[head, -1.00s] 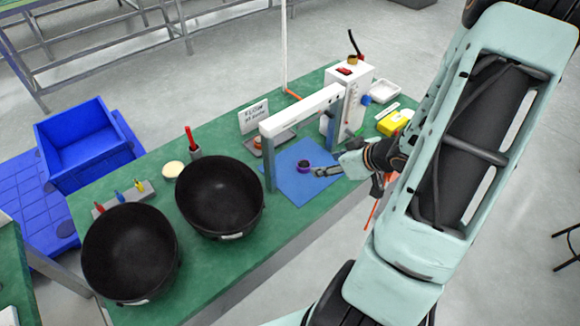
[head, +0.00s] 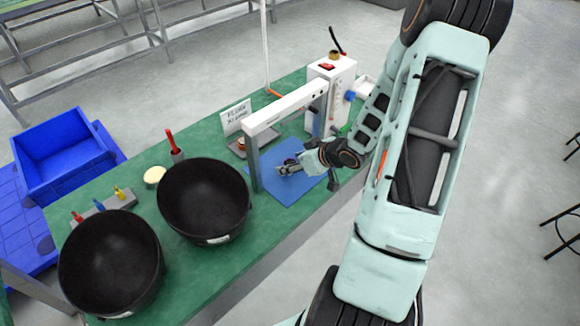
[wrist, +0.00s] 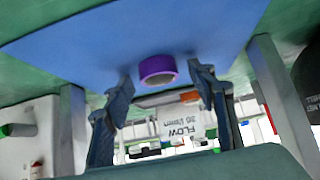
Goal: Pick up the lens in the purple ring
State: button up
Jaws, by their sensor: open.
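The lens in the purple ring (wrist: 157,70) sits on the blue mat (wrist: 75,45) in the wrist view, between and just beyond my two fingertips. My gripper (wrist: 161,78) is open, with one finger on each side of the ring and a visible gap to it on both sides. In the head view my gripper (head: 287,169) is low over the blue mat (head: 303,184), under the white frame, and largely covers the ring (head: 291,161). I cannot tell how high the fingertips are above the mat.
A white overhead frame (head: 285,106) with grey posts spans the mat close to my gripper. A white box (head: 331,84) stands behind right. Two black bowls (head: 203,200) (head: 110,262) fill the green table's left part. A sign (head: 236,117) stands behind.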

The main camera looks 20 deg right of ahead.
jog(key=c, duration=1)
jog(key=shift+r, duration=0.2)
